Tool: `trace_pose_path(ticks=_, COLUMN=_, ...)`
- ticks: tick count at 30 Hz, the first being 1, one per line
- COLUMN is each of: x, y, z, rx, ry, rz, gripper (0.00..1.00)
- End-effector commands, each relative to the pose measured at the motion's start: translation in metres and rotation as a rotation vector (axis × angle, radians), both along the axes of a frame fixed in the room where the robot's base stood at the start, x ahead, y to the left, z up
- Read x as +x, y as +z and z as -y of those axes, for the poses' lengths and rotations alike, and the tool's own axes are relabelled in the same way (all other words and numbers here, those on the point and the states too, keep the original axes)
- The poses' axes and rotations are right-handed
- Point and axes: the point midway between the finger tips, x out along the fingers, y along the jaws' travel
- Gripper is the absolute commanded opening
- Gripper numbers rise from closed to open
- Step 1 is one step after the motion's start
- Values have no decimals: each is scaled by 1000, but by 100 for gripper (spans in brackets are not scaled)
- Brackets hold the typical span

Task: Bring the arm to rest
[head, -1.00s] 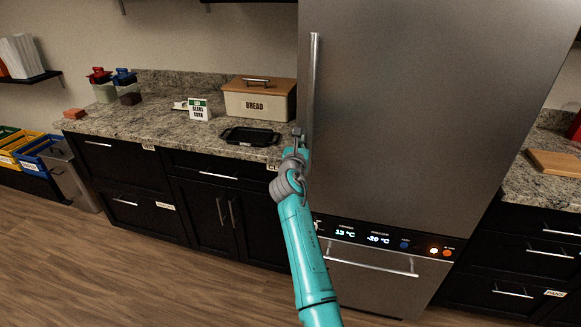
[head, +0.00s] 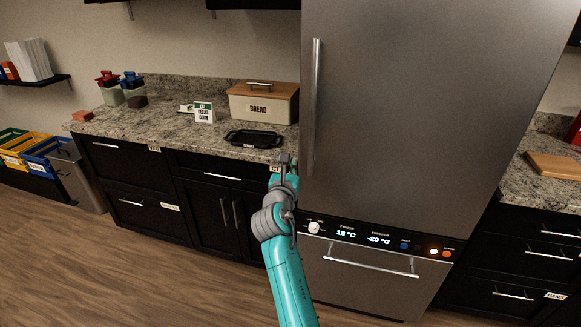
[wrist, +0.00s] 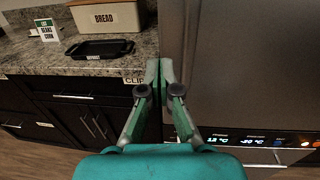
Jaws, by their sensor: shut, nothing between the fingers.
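My gripper (head: 285,160) is at the end of my teal arm, in front of the counter's right end and beside the refrigerator's left edge. In the wrist view my gripper (wrist: 159,75) has its fingertips together with nothing between them. The steel refrigerator (head: 420,110) stands right of it, with a vertical handle (head: 315,105) and a lower drawer. No held object shows in either view.
A black tray (head: 253,138), a bread box (head: 262,103) and a small sign card (head: 204,111) stand on the granite counter (head: 165,125). Lidded jars (head: 133,90) are farther left. Coloured bins (head: 40,155) stand at far left. The wooden floor (head: 110,260) is clear.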

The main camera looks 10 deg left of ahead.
Motion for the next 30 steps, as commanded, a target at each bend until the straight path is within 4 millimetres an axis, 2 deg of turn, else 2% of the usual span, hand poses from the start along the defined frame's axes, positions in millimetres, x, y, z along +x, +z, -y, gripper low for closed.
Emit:
trace_pose_path(ticks=5, x=-10, y=-14, z=7, rx=26, ry=3, rz=-11, gripper=0)
trace_pose_path(ticks=8, x=-19, y=-43, z=23, rx=94, ry=9, rz=-33, gripper=0)
trace_pose_path(ticks=14, x=-57, y=-119, z=69, rx=327, ry=26, rz=-97, gripper=0)
trace_pose_path(ticks=21, x=-118, y=-197, z=127, rx=634, ry=24, rz=-181, gripper=0)
trace_pose_path(ticks=26, x=-166, y=-237, z=163, rx=847, ry=10, rz=-232, gripper=0)
trace_pose_path(ticks=30, x=-212, y=-265, z=193, rx=1035, ry=-11, rz=-272, gripper=0)
